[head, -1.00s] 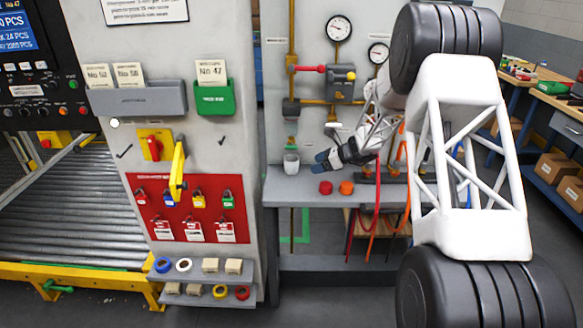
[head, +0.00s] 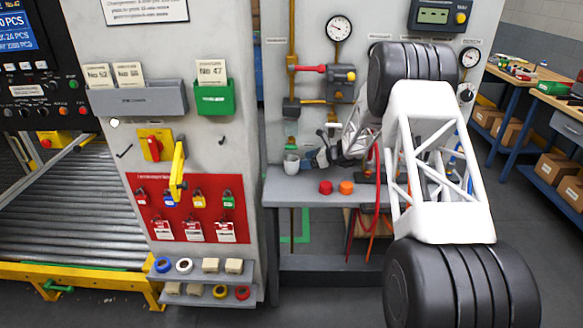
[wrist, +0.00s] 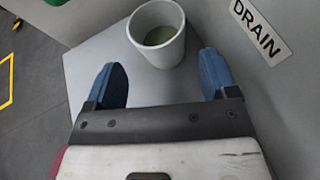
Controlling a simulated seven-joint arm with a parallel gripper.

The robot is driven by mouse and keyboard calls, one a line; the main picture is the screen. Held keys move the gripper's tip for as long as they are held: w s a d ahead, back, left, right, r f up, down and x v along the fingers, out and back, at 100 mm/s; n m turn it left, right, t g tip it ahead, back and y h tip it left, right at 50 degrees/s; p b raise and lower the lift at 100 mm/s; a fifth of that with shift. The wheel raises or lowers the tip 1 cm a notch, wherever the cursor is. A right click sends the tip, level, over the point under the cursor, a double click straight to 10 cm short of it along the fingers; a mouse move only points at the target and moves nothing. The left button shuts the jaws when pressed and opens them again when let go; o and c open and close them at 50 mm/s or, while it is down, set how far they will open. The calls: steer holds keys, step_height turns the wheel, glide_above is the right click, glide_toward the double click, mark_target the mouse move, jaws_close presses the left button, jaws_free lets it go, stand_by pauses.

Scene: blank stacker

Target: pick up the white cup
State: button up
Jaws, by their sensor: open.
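The white cup (head: 291,164) stands upright at the left end of the grey shelf (head: 330,201), against the panel. In the wrist view the cup (wrist: 146,52) is just ahead of my gripper, its mouth showing something greenish inside. My gripper (wrist: 164,78) is open, with its two blue fingertips apart and the near side of the cup at the gap between them. In the head view my gripper (head: 308,159) is right beside the cup on its right. I cannot tell whether a finger touches the cup.
A DRAIN label (wrist: 261,29) is on the wall beside the cup. The shelf's left edge is close to the cup. Red and orange hoses hang behind my arm.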

mark_target(292, 163)
steer(key=shift+x, duration=0.95)
steer(key=shift+x, duration=2.6)
steer(key=shift+s, duration=0.1)
steer(key=c, duration=0.7)
steer(key=shift+r, duration=0.15)
